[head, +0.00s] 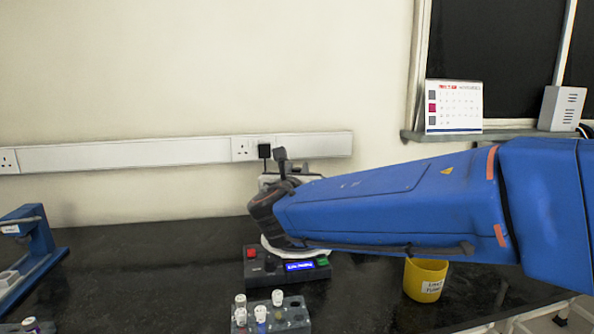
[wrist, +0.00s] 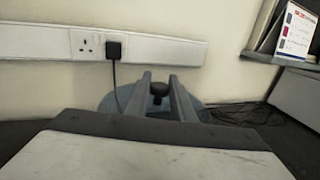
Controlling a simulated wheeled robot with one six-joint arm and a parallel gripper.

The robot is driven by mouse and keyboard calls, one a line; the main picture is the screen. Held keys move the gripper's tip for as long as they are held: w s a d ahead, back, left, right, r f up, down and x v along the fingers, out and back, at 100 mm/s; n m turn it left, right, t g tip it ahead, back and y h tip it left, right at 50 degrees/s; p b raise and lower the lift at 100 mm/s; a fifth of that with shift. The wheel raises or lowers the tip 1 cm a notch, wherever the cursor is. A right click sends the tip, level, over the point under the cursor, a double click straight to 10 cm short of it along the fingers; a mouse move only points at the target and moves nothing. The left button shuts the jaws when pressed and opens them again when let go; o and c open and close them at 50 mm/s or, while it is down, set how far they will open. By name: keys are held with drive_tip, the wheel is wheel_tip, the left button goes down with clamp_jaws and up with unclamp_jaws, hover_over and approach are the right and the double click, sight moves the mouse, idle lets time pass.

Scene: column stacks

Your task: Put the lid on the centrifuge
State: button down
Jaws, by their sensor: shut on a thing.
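My gripper (wrist: 160,82) is shut on the dark knob (wrist: 159,94) of the lid in the wrist view. The lid (wrist: 108,103) is a round blue-grey disc, showing on both sides of the fingers. The centrifuge (head: 286,270) stands on the bench in the head view, with a dark front panel, red and green buttons and a lit blue display. A pale rim of its body shows under my arm's wrist. My arm hides most of its top, so I cannot tell whether the lid touches it.
A tube rack (head: 270,318) with several capped tubes stands in front of the centrifuge. A yellow tub (head: 425,280) is to its right, and a blue device (head: 35,245) is at the far left. A wall socket strip (head: 120,154) with a black plug runs behind.

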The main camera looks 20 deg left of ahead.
drive_tip(key=shift+f, duration=3.85)
idle(0.7)
drive_tip(key=c, duration=0.9)
unclamp_jaws()
drive_tip(key=shift+c, duration=0.2)
drive_tip(key=shift+r, duration=3)
